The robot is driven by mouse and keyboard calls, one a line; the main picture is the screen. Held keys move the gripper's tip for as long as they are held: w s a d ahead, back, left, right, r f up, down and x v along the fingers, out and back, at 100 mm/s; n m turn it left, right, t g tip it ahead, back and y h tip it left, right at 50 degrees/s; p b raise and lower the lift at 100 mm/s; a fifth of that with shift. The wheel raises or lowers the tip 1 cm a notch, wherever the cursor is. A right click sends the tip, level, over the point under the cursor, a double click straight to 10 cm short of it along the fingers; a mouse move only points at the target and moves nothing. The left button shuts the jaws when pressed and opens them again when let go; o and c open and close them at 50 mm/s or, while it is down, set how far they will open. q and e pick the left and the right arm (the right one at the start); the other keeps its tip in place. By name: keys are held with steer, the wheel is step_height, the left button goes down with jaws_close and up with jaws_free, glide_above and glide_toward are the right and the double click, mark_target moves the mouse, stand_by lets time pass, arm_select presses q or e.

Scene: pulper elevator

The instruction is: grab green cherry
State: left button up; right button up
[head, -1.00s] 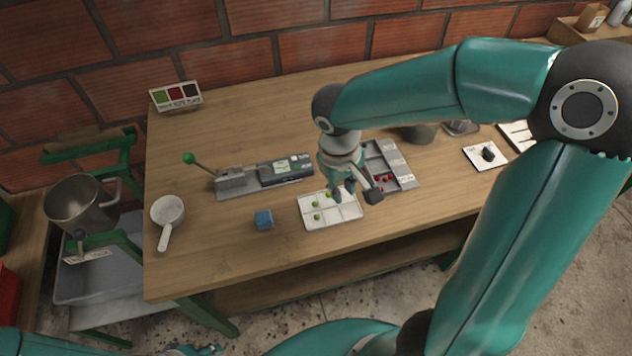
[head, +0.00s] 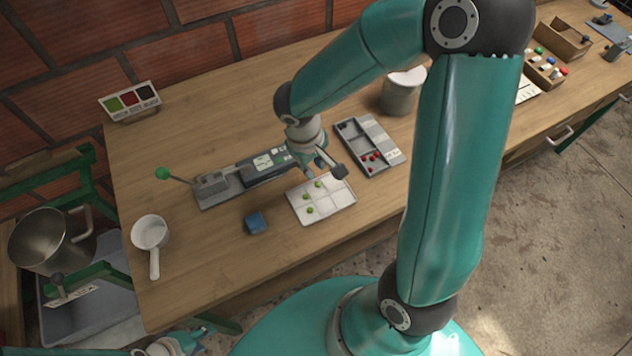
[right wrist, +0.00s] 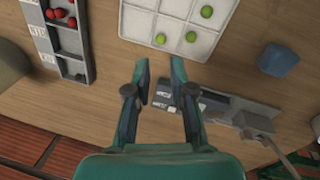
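Three green cherries lie in a white compartment tray, (head: 337,203) one (head: 318,185) near its far edge and the others (head: 305,196) (head: 309,210) further left and nearer. The right wrist view shows the same tray (right wrist: 135,22) and cherries (right wrist: 207,11) (right wrist: 191,36) (right wrist: 160,38). My right gripper (head: 325,169) is by the tray's far edge. In the right wrist view its fingers (right wrist: 161,85) are apart with nothing between them, and the cherries lie beyond the tips. My left gripper (head: 178,345) is low at the bottom left, partly cut off; its fingers are unclear.
A grey tray (head: 378,126) with red cherries stands right of the white tray. A blue block (head: 256,222) is at its left. A device with a green-knobbed lever (head: 162,173) stands behind it. A white handled cup (head: 150,232) is further left. The table front is clear.

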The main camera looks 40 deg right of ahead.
mark_target(317, 183)
steer(key=f, duration=0.5)
steer(key=d+f, duration=0.1)
steer(key=f, duration=0.2)
steer(key=shift+d+f, duration=0.1)
steer(key=shift+f, duration=0.1)
steer(key=c, duration=0.3)
